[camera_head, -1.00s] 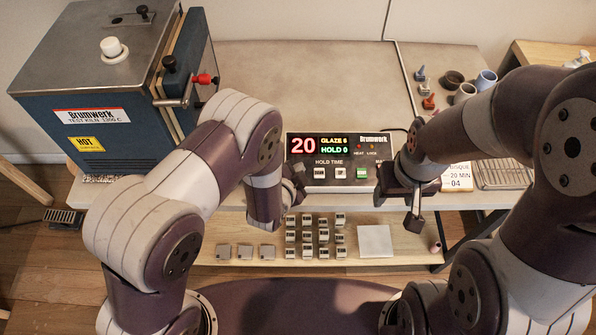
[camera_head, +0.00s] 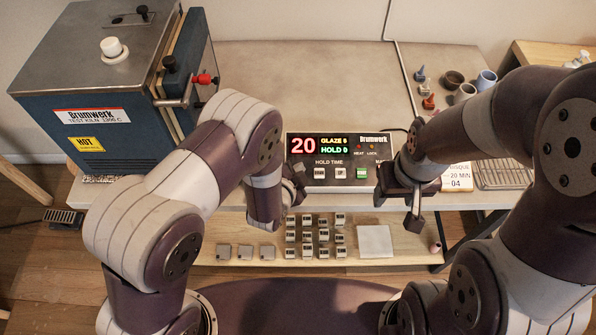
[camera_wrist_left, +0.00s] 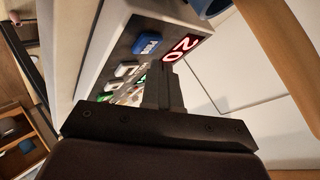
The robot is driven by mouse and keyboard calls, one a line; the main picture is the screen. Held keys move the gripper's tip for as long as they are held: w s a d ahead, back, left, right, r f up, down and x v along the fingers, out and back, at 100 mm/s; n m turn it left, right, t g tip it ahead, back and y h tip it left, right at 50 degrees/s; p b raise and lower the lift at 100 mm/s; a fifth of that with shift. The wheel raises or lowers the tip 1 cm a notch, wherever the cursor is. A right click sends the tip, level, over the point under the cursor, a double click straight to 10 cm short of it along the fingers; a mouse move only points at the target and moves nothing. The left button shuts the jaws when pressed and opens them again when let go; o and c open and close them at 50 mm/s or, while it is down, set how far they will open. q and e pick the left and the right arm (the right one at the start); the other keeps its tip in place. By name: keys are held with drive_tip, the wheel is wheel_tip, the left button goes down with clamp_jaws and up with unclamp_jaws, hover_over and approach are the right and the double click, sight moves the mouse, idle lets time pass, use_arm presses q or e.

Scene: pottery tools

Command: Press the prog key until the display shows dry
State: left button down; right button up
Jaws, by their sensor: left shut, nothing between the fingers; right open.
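The Brumwerk control box (camera_head: 373,154) stands at the shelf's front edge. Its display (camera_head: 320,146) shows a red 20, a GLAZE line with a small digit and HOLD 0. White DOWN and UP keys and a green key (camera_head: 362,173) show below. A blue key (camera_wrist_left: 148,46), its small lettering seemingly PROG, shows in the left wrist view beside the red digits. In the head view my left gripper hides that part. My left gripper (camera_head: 298,190) is shut and empty at the box's left front; its fingers (camera_wrist_left: 165,90) seem apart from the blue key. My right gripper (camera_head: 414,222) is open and empty, right of the box.
A blue kiln (camera_head: 60,105) with a HOT label stands at the left. A card (camera_head: 459,182) and a wire rack (camera_head: 503,174) lie right of my right gripper. Small blocks (camera_head: 306,236) and a pale tile (camera_head: 375,241) lie on the lower shelf. The tabletop behind the box is clear.

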use_arm(q)
drive_tip(key=shift+f, duration=0.1)
drive_tip(key=shift+w+f+b, duration=0.1)
drive_tip(key=shift+f+b, duration=0.2)
drive_tip(key=shift+b, duration=0.1)
drive_tip(key=shift+f+b, duration=0.35)
idle(0.7)
drive_tip(key=shift+r, duration=0.1)
drive_tip(key=shift+r+p, duration=0.65)
drive_tip(key=r+p, duration=0.1)
drive_tip(key=s+r+p, duration=0.1)
drive_tip(key=r+p, duration=0.2)
drive_tip(key=r, duration=0.1)
drive_tip(key=shift+s, duration=0.25)
idle(0.5)
